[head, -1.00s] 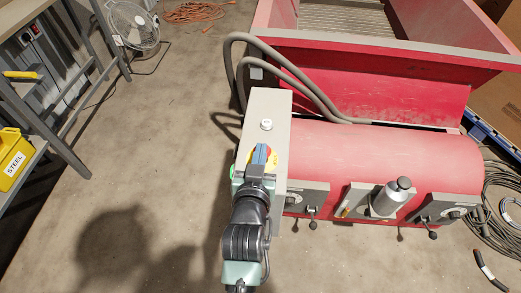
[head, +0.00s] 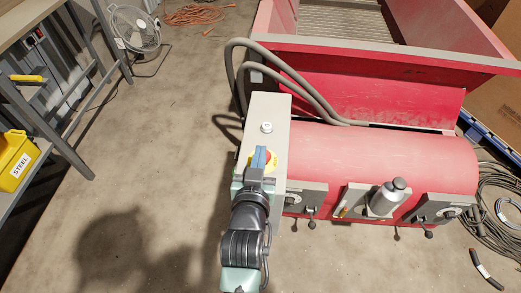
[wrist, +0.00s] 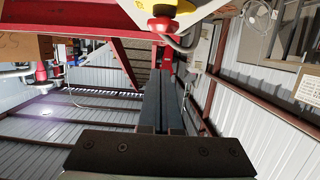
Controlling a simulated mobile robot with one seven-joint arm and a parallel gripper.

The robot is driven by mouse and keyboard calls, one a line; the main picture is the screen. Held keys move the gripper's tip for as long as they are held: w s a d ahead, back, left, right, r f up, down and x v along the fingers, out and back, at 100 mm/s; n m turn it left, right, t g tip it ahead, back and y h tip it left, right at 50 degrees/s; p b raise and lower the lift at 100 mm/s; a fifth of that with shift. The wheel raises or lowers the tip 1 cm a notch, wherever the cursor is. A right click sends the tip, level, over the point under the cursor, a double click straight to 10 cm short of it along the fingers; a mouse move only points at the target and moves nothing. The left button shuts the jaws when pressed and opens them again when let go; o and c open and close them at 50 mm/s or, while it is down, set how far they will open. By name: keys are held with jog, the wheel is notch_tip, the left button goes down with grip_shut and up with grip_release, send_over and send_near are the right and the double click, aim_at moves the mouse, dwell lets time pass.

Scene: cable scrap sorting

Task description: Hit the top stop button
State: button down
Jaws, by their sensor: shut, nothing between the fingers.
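The control box (head: 271,108) is a pale box at the left end of the red machine. A red stop button on a yellow surround (head: 273,160) shows on it, partly hidden behind my gripper. In the wrist view the red button (wrist: 162,28) stands out from its yellow surround at the top of the picture. My gripper (head: 261,153) is shut and empty, its blue-grey fingers over the box beside the red button. In the wrist view the closed fingers (wrist: 162,85) point toward the button. I cannot tell whether they touch it.
A white button (head: 267,127) sits farther up the same box. Grey hoses (head: 300,78) arch behind it. The red machine (head: 390,150) with levers and a metal cylinder (head: 388,196) fills the right. A bench with a yellow STEEL bin (head: 14,160) stands left. Floor between is clear.

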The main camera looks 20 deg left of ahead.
jog(key=v, duration=0.7)
jog(key=shift+s+r, duration=0.2)
jog(key=w+d+r+m+t, duration=0.1)
jog(key=w+d+r+t, duration=0.1)
jog(key=r, duration=0.7)
jog(key=w+d+r+t+h, duration=0.1)
jog(key=w+d+r+t, duration=0.15)
jog(key=r, duration=0.65)
jog(key=w+d+r+m+t, duration=0.1)
jog(key=w+r+t, duration=0.15)
jog(key=r, duration=0.55)
jog(key=s+d+r+m+t+h, duration=0.1)
jog(key=s+d+r+t+h, duration=0.25)
jog(key=r, duration=1.05)
jog(key=s+d+r+t, duration=0.3)
jog(key=s+d+r, duration=0.25)
jog(key=r, duration=0.75)
notch_tip(320, 180, up, 12)
jog(key=a+p, duration=0.1)
jog(key=p, duration=1.2)
jog(key=shift+g, duration=0.35)
